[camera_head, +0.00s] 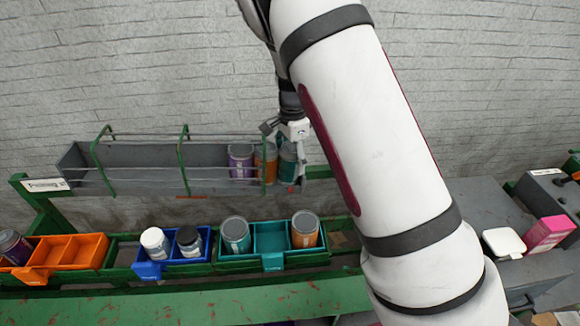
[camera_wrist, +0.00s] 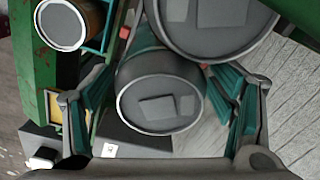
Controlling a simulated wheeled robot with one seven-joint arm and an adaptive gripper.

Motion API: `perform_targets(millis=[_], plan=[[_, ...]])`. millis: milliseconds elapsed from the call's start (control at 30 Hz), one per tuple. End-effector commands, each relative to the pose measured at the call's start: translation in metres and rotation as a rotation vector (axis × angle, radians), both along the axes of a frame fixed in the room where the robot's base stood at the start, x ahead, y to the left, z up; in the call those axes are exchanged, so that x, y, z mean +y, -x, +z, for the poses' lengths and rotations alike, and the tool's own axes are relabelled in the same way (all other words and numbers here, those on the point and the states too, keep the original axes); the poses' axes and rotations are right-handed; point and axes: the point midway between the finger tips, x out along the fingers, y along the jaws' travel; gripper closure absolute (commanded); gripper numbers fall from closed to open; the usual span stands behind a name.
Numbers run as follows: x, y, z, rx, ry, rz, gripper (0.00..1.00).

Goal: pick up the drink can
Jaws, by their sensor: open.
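Several drink cans with grey lids show. On the grey shelf trough stand a purple can (camera_head: 241,161), an orange can (camera_head: 267,160) and a teal can (camera_head: 288,163) at the right end. My gripper (camera_head: 293,150) is at that end, over the teal can; its fingers are small and partly hidden in the head view. In the wrist view the open fingers (camera_wrist: 160,88) stand on either side of the teal can (camera_wrist: 158,100), with gaps visible beside it. Another grey-lidded can (camera_wrist: 215,25) is close beside it, at the top.
Below the shelf, a teal bin (camera_head: 272,262) holds a teal can (camera_head: 235,235) and an orange can (camera_head: 305,229). A blue bin (camera_head: 150,270) holds two bottles. An orange bin (camera_head: 85,252) is at left. A pink box (camera_head: 549,234) is at right. Green rails (camera_head: 185,160) front the trough.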

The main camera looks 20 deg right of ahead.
Motion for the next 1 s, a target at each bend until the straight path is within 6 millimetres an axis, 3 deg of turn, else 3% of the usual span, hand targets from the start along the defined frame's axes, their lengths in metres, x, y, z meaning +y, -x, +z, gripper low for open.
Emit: perform_targets(millis=[133,367,400,567,1000], plan=[[-0.0001,0.0001,-0.0133,0.0,0.001,0.001,0.23],[0.0001,-0.0008,-0.0155,-0.002,0.001,0.001,0.23],[0.0001,-0.0008,-0.0155,-0.002,0.001,0.001,0.25],[0.0001,-0.0007,-0.0154,-0.002,0.001,0.002,0.59],[0.0001,-0.0008,-0.0129,-0.002,0.001,0.002,0.59]])
